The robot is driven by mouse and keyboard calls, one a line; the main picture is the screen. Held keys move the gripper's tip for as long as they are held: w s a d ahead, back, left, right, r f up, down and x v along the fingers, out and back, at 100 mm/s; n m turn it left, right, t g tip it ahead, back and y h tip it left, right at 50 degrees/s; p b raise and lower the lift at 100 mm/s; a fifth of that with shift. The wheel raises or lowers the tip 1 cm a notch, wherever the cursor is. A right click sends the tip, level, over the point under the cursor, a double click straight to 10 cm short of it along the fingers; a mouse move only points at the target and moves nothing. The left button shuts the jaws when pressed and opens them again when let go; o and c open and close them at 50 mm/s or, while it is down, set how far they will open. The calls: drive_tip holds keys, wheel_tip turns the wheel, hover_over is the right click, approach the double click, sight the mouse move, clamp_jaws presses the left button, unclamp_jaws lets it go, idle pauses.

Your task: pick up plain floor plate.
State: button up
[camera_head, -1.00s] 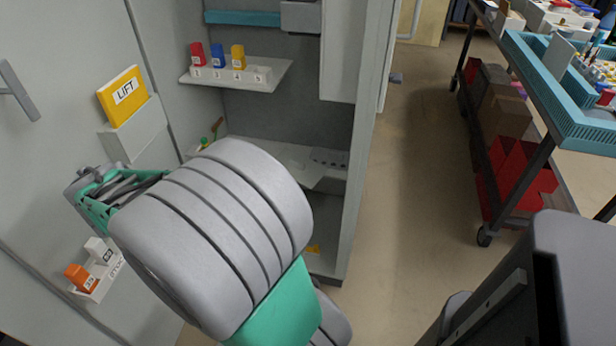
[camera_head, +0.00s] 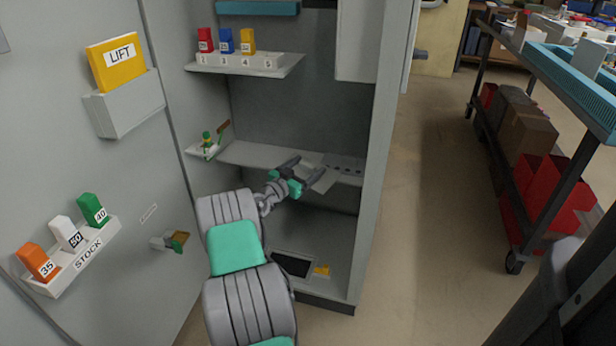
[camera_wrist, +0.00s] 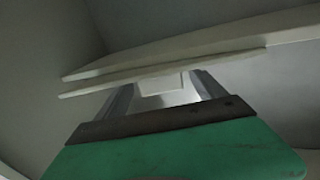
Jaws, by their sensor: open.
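A plain pale flat plate (camera_head: 324,184) lies on the middle shelf of the cabinet and sticks out past its front edge; I take it for the plain floor plate. My gripper (camera_head: 306,170) is at this plate in the head view, fingers open and pointing toward the shelf. In the wrist view, the two spread fingers (camera_wrist: 163,88) reach up to two pale, stacked slab edges (camera_wrist: 170,73). Which edge is the plate and which is the shelf is hard to tell. The fingertips are partly hidden behind the lower edge. I cannot tell if they touch the plate.
A plate with holes (camera_head: 346,168) lies right of the gripper on the middle shelf (camera_head: 255,153). A small green-and-brown item (camera_head: 209,145) stands at the left. The upper shelf holds numbered blocks (camera_head: 227,42). The cabinet's right wall (camera_head: 382,150) is close. A stock rack (camera_head: 75,258) hangs left.

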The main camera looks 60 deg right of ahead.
drive_tip(key=shift+d, duration=0.5)
drive_tip(key=shift+c, duration=0.4)
clamp_jaws()
